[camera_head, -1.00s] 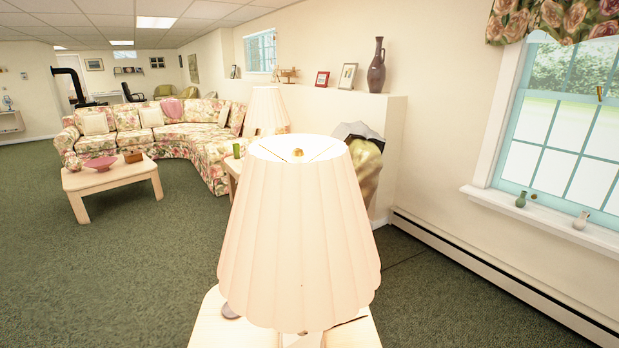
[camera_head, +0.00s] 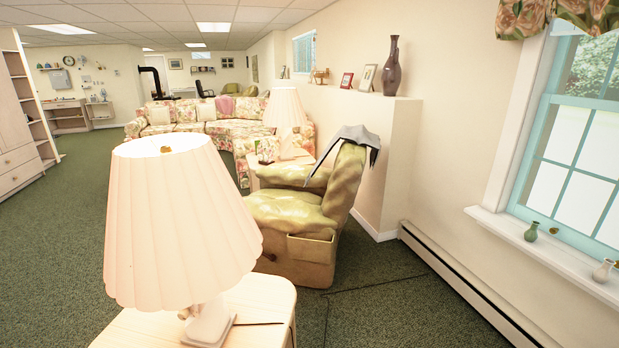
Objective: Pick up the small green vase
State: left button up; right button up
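A small green vase (camera_head: 531,231) stands upright on the white window sill at the right of the head view. A small pale vase (camera_head: 602,270) stands on the same sill, nearer and further right. A tiny brownish-yellow object (camera_head: 554,231) is beside the green vase, toward the glass. Neither of my grippers is in view, so their state and distance from the vase do not show.
A lamp (camera_head: 180,225) stands on a light wooden side table (camera_head: 262,300) close in front at left. A green armchair (camera_head: 300,215) is behind it. A baseboard heater (camera_head: 455,283) runs along the right wall below the sill (camera_head: 500,228). Green carpet between table and wall is clear.

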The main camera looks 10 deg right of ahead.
aim_at(531, 235)
jog(key=i+l+u, duration=0.15)
jog(key=l+u, duration=0.25)
jog(key=l, duration=0.3)
jog(key=l+u, duration=0.35)
jog(key=l, duration=0.4)
jog(key=l+u, duration=0.4)
jog(key=l, duration=0.4)
jog(key=l+z, duration=0.35)
jog(key=i+l+z, duration=0.3)
jog(key=l, duration=0.15)
jog(key=l+z, duration=0.35)
jog(key=i+l, duration=0.05)
